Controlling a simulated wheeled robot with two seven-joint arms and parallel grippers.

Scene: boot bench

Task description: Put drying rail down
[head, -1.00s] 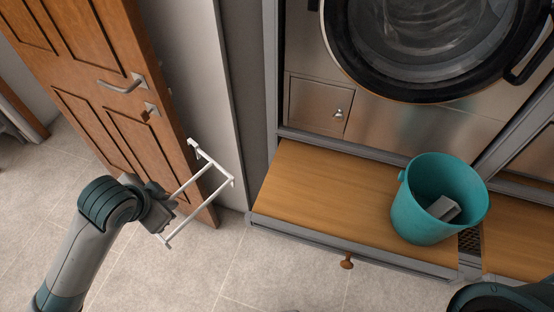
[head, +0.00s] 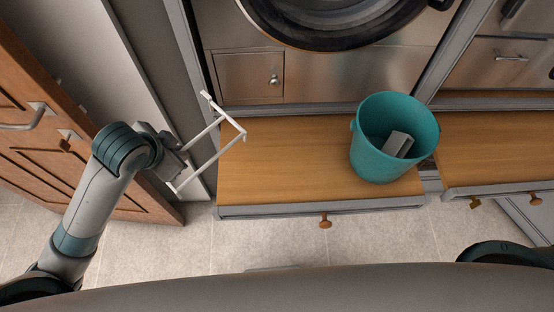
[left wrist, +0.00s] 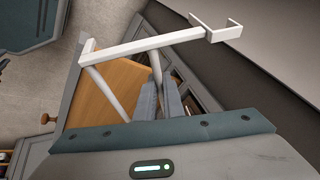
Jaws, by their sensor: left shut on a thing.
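The white drying rail (head: 219,154) is a frame of thin bars with hooked ends. In the head view it is held in the air at the left end of the wooden bench. My left gripper (head: 182,152) is shut on one of its bars. In the left wrist view the rail (left wrist: 150,45) spans the top, and a bar runs down between the fingers of my left gripper (left wrist: 160,98). The bench top (head: 290,165) lies to the right of the rail. My right gripper does not show; only a part of my right arm shows at the lower right.
A teal bucket (head: 372,160) with a grey block (head: 398,144) inside stands on the bench's right part. A wooden door (head: 60,150) stands open at the left. A washer (head: 340,20) is behind the bench. The bench's left and middle are clear.

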